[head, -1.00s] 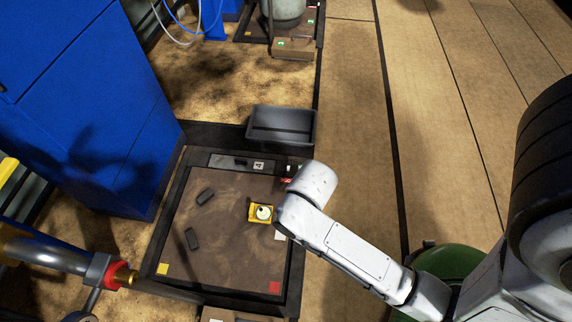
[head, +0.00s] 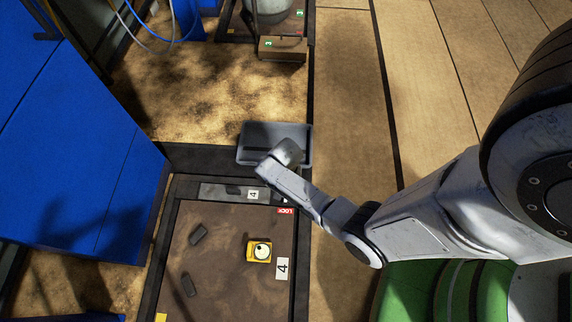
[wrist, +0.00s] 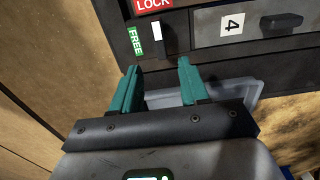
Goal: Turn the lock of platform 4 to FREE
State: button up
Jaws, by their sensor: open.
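Platform 4 (head: 215,285) fills the lower left of the head view, with its number on a white tag. In the wrist view its lock (wrist: 157,32) is a small dark piece with a white stripe, set between a red LOCK label (wrist: 153,4) and a green FREE label (wrist: 135,41). I cannot tell for sure which label it is set to. The LOCK label also shows in the head view (head: 285,211). My gripper (wrist: 163,68) has teal fingers, spread apart and empty, pointing toward the lock edge but short of the lock. In the head view my arm hides the fingers.
A grey tray (head: 252,130) lies partly under my arm's end, beyond the platform. A grey plate marked 4 (wrist: 215,30) sits beside the lock, with a dark handle (wrist: 282,22). A yellow object (head: 257,256) and two dark blocks lie on the platform. A blue cabinet (head: 70,150) stands left.

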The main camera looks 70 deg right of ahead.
notch_tip(320, 180, down, 8)
jog(key=b, duration=0.5)
jog(key=shift+f, duration=0.25)
grip_shut()
